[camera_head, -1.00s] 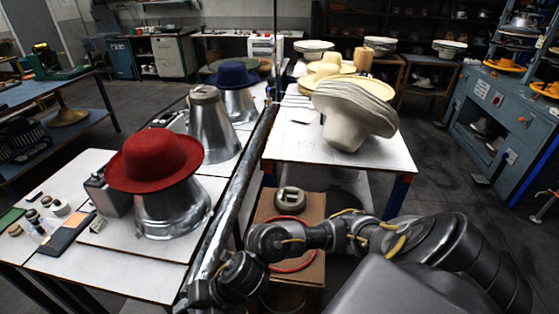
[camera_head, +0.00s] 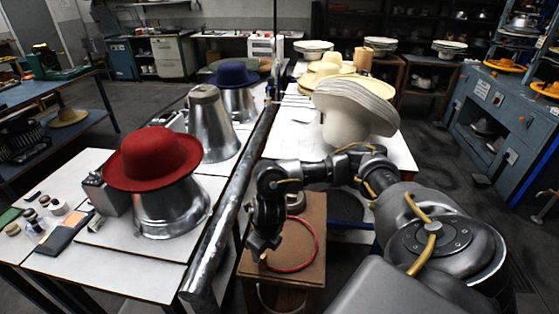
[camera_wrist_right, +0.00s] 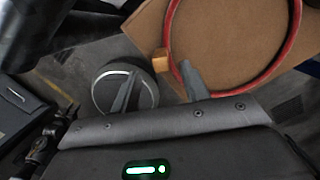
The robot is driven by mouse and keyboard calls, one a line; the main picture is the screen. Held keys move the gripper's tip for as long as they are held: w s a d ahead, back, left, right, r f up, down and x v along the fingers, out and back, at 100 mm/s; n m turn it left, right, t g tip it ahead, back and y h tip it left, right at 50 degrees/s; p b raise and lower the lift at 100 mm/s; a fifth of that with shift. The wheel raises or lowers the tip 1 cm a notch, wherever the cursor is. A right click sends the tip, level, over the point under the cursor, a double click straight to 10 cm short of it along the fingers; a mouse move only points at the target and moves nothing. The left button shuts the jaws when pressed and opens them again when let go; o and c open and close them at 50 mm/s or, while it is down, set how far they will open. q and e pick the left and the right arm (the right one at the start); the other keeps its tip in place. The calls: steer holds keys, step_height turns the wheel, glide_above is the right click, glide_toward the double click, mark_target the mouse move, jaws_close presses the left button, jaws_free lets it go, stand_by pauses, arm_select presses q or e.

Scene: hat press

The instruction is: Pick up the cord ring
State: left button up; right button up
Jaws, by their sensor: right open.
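The cord ring (camera_head: 317,243) is a thin red loop lying on top of a brown box-like stand. Its left part is hidden behind my right gripper in the head view. In the right wrist view the red ring (camera_wrist_right: 294,40) lies on the brown surface, with a small wooden block (camera_wrist_right: 160,61) at its left side. My right gripper (camera_head: 262,247) hangs at the left edge of the stand, beside the ring. In the wrist view its open fingers (camera_wrist_right: 158,86) are on either side of the block's lower end, with nothing visibly gripped. My left gripper is not in view.
The brown stand (camera_head: 312,215) carries a grey metal piece (camera_head: 296,203) behind the ring. A long metal pipe (camera_head: 235,195) runs close on the left, beside the table with the red hat (camera_head: 152,158). A white table with pale hats (camera_head: 350,105) stands behind.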

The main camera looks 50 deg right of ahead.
mark_target(263, 256)
steer(key=shift+w+f+p, duration=0.1)
steer(key=shift+w+f, duration=0.05)
steer(key=shift+f, duration=1)
steer(key=shift+w+f+p, duration=0.1)
steer(key=shift+w+f, duration=0.1)
steer(key=shift+f, duration=0.95)
steer(key=shift+w+f+p, duration=0.1)
steer(key=shift+w+f, duration=0.05)
steer(key=shift+f, duration=1)
steer(key=shift+c, duration=0.3)
jaws_close()
